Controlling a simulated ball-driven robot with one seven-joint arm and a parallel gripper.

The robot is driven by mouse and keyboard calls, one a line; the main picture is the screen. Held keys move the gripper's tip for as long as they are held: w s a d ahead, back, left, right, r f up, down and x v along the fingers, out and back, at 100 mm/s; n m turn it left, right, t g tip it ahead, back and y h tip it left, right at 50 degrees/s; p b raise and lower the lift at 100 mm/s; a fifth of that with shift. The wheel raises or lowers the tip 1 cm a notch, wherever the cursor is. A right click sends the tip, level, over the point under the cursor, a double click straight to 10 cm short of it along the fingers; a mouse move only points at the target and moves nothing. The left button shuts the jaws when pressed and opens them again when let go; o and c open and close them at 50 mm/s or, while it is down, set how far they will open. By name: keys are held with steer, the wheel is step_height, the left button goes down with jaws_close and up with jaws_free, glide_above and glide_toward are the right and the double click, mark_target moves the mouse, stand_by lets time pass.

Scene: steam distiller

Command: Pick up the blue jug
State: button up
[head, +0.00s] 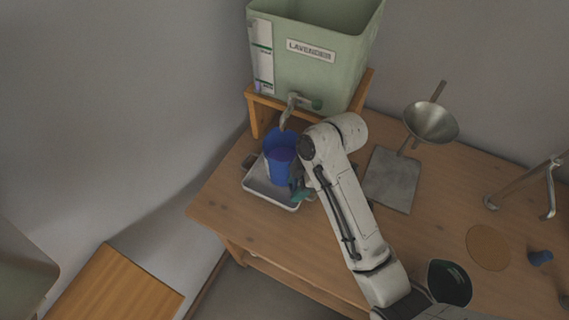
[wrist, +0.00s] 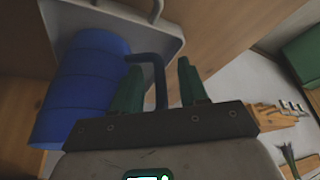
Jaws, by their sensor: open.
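The blue jug (head: 279,158) stands in a shallow white tray on the wooden table, under the spout of a green tank, in the head view. It also shows in the wrist view as a blue body (wrist: 88,85) with a handle (wrist: 157,80) on its side. My gripper (wrist: 160,85) is open, and the jug's handle shows between its two green fingers. I cannot tell whether the fingers touch the handle. In the head view my gripper (head: 298,184) is at the jug's right side, partly hidden by my arm.
The green tank (head: 318,68) labelled LAVENDER stands on a wooden stand, its tap (head: 291,108) just above the jug. The tray's rim (head: 268,199) surrounds the jug's base. A metal funnel (head: 431,122) and a grey plate (head: 391,180) are to the right.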

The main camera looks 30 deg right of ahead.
jaws_close()
steer(key=shift+r, duration=0.1)
stand_by(1.2)
